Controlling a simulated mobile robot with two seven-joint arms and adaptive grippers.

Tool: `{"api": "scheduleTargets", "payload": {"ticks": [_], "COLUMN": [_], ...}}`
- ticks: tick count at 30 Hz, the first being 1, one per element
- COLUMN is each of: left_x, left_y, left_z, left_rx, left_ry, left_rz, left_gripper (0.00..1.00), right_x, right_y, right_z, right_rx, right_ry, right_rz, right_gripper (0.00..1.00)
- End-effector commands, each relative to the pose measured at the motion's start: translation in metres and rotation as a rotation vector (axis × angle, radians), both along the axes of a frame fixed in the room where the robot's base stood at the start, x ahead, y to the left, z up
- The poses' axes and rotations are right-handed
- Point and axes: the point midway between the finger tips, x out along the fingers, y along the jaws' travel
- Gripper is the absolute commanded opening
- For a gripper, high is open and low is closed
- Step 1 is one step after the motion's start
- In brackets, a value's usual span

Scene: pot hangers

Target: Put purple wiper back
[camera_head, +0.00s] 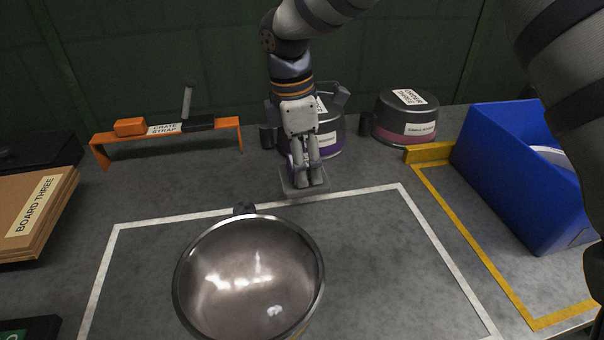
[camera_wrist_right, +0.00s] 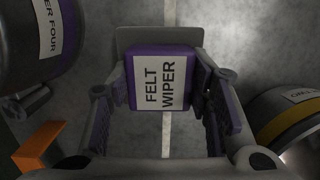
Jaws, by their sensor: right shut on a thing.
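The purple wiper (camera_wrist_right: 190,63), labelled FELT WIPER, sits between the fingers of my right gripper in the right wrist view. Its grey pad (camera_wrist_right: 130,38) shows beyond the purple block. In the head view my right gripper (camera_head: 312,180) points down and is shut on the wiper, whose grey pad (camera_head: 292,189) shows below the fingers. It is near the back white line, and I cannot tell whether the pad touches the table. My left gripper is not in view.
A purple-banded pot (camera_head: 328,143) stands close behind the gripper, a pink-banded pot (camera_head: 408,118) to its right. A large open pot (camera_head: 250,280) stands in front. An orange stand (camera_head: 104,151) is left, a blue bin (camera_head: 500,165) right. The right part of the white-lined area is clear.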

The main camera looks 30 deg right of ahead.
Motion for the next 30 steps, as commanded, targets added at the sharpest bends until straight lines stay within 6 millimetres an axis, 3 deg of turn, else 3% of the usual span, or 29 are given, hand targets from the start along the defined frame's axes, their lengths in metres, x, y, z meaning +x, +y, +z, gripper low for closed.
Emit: {"api": "scheduleTargets", "payload": {"ticks": [7, 17, 18, 20, 21, 30], "left_x": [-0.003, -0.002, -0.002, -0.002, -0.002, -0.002], "left_y": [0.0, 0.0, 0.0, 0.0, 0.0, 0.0], "left_z": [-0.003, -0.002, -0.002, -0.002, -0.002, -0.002], "left_rx": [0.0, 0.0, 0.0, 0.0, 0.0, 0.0], "left_ry": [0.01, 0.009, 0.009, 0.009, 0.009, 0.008], "left_rz": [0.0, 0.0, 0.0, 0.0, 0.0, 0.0], "left_gripper": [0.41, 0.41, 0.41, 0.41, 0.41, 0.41], "right_x": [0.005, 0.005, 0.005, 0.005, 0.005, 0.006], "right_y": [-0.004, -0.004, -0.004, -0.004, -0.004, -0.004], "right_z": [-0.036, -0.04, -0.041, -0.04, -0.04, -0.038], "right_rx": [0.0, -0.001, -0.001, 0.0, 0.0, 0.0], "right_ry": [-0.001, -0.003, -0.003, -0.004, -0.003, -0.005], "right_rz": [0.002, 0.0, 0.0, 0.0, 0.0, 0.001], "right_gripper": [0.05, 0.05, 0.48, 0.62, 0.66, 0.66]}}
